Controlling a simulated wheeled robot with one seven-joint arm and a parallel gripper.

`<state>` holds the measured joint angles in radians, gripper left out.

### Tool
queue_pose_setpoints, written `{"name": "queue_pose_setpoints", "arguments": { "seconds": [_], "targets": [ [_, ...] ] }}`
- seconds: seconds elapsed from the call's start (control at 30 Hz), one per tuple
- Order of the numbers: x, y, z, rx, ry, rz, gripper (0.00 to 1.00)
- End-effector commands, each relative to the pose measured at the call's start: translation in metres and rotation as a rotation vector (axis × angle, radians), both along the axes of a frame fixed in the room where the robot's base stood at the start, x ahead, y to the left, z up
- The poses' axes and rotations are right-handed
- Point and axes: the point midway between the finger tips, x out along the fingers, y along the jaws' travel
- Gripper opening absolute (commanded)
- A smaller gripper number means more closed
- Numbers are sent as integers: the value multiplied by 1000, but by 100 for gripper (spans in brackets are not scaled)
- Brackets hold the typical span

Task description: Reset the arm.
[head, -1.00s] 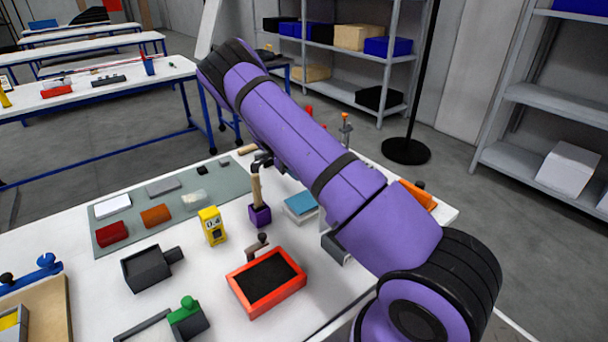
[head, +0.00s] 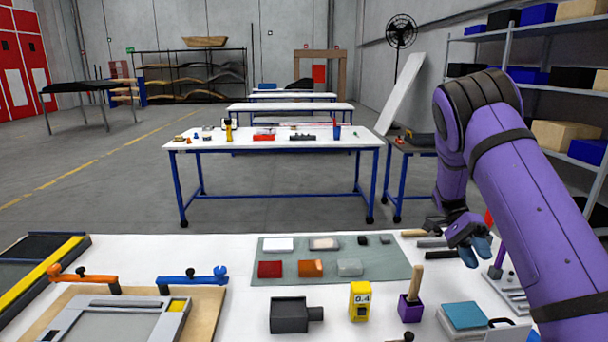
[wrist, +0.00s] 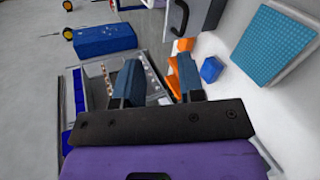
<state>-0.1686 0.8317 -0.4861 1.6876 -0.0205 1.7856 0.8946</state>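My purple arm reaches in from the right side of the head view, bent at the elbow. My gripper (head: 470,243) hangs above the right part of the white work table (head: 230,270), near a wooden-handled tool with a purple base (head: 410,297). In the wrist view my gripper (wrist: 158,82) shows two blue fingers spread apart, with nothing visible between them. The gripper looks clear of the table items, though its exact height is hard to tell.
A grey-green mat (head: 385,265) holds several small blocks. A yellow block marked 0.4 (head: 360,301), a dark grey box (head: 289,315) and a blue-topped block (head: 465,316) stand nearby. A wooden board with clamps (head: 205,310) lies left. Another table (head: 280,143) stands behind, with open floor between.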

Motion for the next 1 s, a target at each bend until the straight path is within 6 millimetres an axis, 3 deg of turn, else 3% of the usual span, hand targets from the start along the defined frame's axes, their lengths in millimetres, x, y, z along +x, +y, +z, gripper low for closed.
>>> {"name": "queue_pose_setpoints", "arguments": {
  "seconds": [0.1, 0.5, 1.0],
  "targets": [
    [-11, 5, 30, 92, -105, 36, 36],
    [-58, 28, 111, 352, -446, 223, 36],
    [-137, 61, 188, 549, -853, 568, 36]
  ]
}}
